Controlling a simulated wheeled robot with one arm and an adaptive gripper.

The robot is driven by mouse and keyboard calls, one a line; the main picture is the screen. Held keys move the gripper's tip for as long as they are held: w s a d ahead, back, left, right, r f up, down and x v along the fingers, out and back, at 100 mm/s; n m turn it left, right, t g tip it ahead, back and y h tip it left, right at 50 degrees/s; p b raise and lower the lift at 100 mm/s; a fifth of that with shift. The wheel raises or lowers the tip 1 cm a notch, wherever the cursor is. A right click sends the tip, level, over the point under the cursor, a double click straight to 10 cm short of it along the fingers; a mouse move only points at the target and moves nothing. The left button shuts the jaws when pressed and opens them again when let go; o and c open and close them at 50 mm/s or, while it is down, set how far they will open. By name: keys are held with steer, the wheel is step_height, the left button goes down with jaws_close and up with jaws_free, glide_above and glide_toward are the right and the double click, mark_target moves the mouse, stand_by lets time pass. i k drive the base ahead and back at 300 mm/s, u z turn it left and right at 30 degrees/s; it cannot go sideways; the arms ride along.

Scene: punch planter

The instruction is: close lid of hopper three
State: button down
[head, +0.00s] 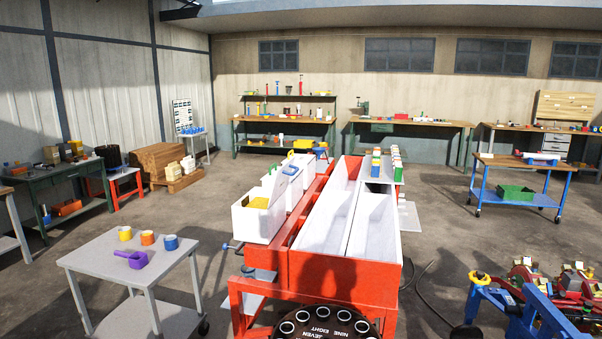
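A row of white hoppers stands along the left side of a red machine frame (345,275). The nearest hopper (255,224) is open at the top and shows yellow contents (259,203). A white lid (285,178) with a grey handle stands raised at its far side. Behind it are more white hoppers (299,196), partly hidden by the raised lid. No readable number marks which hopper is three. My gripper is not in view.
A grey table (100,255) with three cups and a purple scoop (132,259) stands left. A black numbered wheel (325,325) is at the front. White trays fill the machine's middle. A blue and red machine (530,305) stands at right. Floor between table and hoppers is open.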

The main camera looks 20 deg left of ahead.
mark_target(281, 181)
steer(key=i, duration=0.65)
steer(key=u, duration=1.6)
steer(key=k, duration=0.35)
steer(key=z, duration=1.1)
steer(key=i, duration=1.35)
steer(key=u, duration=1)
